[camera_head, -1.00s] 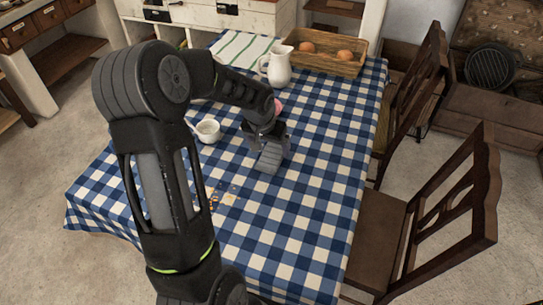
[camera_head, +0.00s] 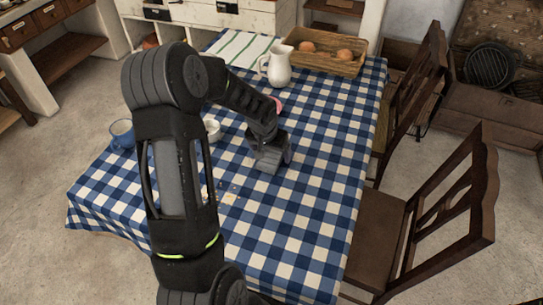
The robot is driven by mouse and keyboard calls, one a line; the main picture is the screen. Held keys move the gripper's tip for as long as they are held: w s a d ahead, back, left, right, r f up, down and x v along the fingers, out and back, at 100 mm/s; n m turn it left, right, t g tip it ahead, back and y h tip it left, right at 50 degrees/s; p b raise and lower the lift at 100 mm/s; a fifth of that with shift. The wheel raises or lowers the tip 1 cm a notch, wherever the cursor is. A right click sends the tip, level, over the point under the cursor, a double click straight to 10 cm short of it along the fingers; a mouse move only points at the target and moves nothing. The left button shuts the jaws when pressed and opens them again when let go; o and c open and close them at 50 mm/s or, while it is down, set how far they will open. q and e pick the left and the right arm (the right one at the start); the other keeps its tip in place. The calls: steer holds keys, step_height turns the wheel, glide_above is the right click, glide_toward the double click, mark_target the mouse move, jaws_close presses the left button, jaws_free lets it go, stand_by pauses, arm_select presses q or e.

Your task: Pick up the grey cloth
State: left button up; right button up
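I cannot make out a separate grey cloth; my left gripper (camera_head: 270,158) and arm hide part of the table. The gripper points down, low over or at the blue-and-white checked tablecloth (camera_head: 310,200), near the table's middle. Its dark body hides its fingertips, so I cannot tell whether it is open, shut or holding something. A white towel with green stripes (camera_head: 240,48) lies flat at the far end of the table. My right gripper is not in view.
A white jug (camera_head: 277,66) and a wicker tray (camera_head: 325,58) with brown eggs stand at the back. Small crumbs (camera_head: 230,196) lie in front. Chairs (camera_head: 425,215) line the right side.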

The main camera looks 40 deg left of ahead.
mark_target(271, 154)
arm_select(q)
steer(key=c, duration=1.4)
steer(key=shift+o, duration=0.2)
step_height(271, 154, up, 10)
steer(key=shift+b, duration=0.45)
steer(key=o, duration=0.8)
steer(key=c, duration=0.6)
